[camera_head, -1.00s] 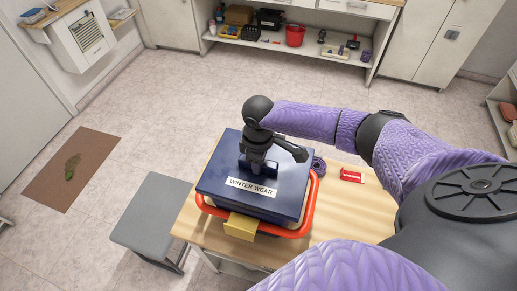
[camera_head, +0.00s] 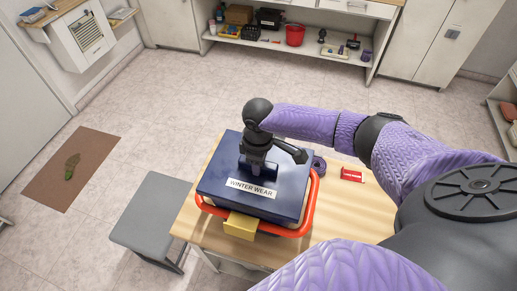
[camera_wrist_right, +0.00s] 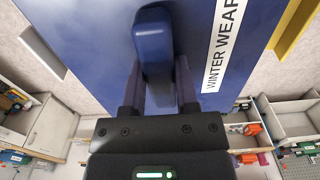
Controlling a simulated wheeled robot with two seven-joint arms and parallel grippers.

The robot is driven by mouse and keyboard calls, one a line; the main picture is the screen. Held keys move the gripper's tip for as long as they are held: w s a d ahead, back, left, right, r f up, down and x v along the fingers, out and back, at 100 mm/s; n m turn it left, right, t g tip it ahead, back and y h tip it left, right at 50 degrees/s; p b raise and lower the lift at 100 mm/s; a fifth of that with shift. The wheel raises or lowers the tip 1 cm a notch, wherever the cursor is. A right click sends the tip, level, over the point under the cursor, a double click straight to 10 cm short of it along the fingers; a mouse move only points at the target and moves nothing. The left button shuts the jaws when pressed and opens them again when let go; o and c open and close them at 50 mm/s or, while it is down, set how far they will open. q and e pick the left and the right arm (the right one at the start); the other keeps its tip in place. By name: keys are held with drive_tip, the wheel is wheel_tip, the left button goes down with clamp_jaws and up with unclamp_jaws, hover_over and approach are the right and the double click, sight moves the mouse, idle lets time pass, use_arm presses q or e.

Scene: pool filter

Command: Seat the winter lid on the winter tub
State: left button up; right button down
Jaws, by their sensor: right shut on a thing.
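The winter lid (camera_head: 285,190) is a dark blue slab with a white "WINTER WEAR" label, and it lies over the tub's place on the wooden table. The winter tub is mostly hidden beneath it; an orange-red rim or handle frame (camera_head: 312,205) and a yellow block (camera_head: 240,225) show around the front and right. My right gripper (camera_head: 255,168) points down at the lid's middle. In the right wrist view the gripper (camera_wrist_right: 160,95) is shut on the lid's blue handle (camera_wrist_right: 153,40). Whether the lid touches the tub all round cannot be told. My left gripper is not in view.
The wooden table (camera_head: 345,215) has a small red box (camera_head: 351,175) and a purple round item (camera_head: 319,165) right of the lid. A grey stool (camera_head: 150,215) stands at the left.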

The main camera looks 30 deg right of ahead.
drive_tip(key=shift+f, duration=0.2)
idle(0.3)
drive_tip(key=shift+c, duration=1.4)
unclamp_jaws()
wheel_tip(320, 180, up, 10)
drive_tip(key=shift+p, duration=0.75)
